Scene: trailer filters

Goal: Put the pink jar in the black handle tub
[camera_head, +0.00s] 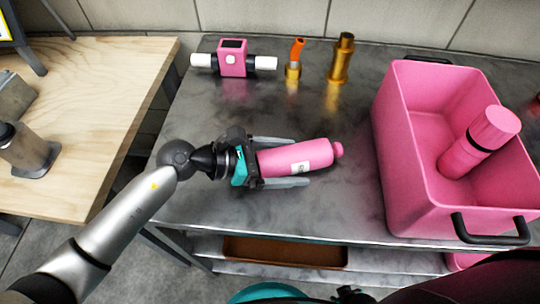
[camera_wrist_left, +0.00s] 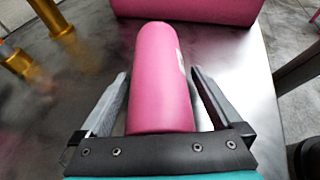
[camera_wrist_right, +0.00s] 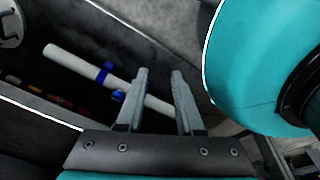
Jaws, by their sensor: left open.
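A pink jar (camera_head: 295,158), bottle-shaped with a white label and a small knob end, lies on its side on the grey worktop. My left gripper (camera_head: 310,161) is open, with one finger on each side of it. In the left wrist view the jar (camera_wrist_left: 160,80) lies between the fingers with gaps on both sides. The black handle tub (camera_head: 405,150) is pink, with black handles at its near and far ends, and stands to the right. Another pink cylinder with a lid (camera_head: 480,142) leans inside it. My right gripper (camera_wrist_right: 159,75) is open and empty.
A pink device with white ends (camera_head: 232,58), an orange-and-gold piece (camera_head: 294,66) and a gold fitting (camera_head: 341,60) stand along the back. A wooden table (camera_head: 90,120) is at left. A white tube with a blue band (camera_wrist_right: 85,65) shows below my right gripper.

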